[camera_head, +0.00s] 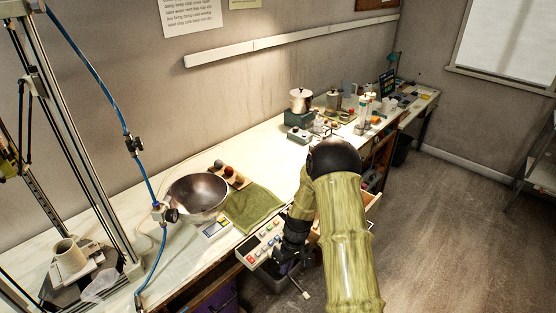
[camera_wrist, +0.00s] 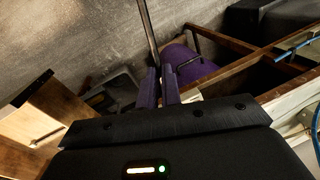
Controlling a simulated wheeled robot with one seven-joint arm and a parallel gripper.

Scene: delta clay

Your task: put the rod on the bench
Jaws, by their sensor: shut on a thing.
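My gripper (camera_head: 289,266) is low at the front edge of the bench (camera_head: 262,147), partly hidden by my arm. In the wrist view my gripper (camera_wrist: 159,88) has its two purple fingers shut on a thin grey rod (camera_wrist: 149,35). The rod extends away from the fingertips toward the top of that view. In the head view a thin rod end (camera_head: 301,289) with a pale tip shows below my gripper, in front of the bench and over the floor side. The bench is long and white-topped and runs along the wall.
On the bench stand a metal bowl (camera_head: 198,196), a green cloth (camera_head: 252,207) and a control panel (camera_head: 262,245) at the front edge. Pots and jars crowd the far end. A bare stretch lies behind the cloth. The wrist view shows a wooden drawer (camera_wrist: 45,110) and a purple object (camera_wrist: 184,62).

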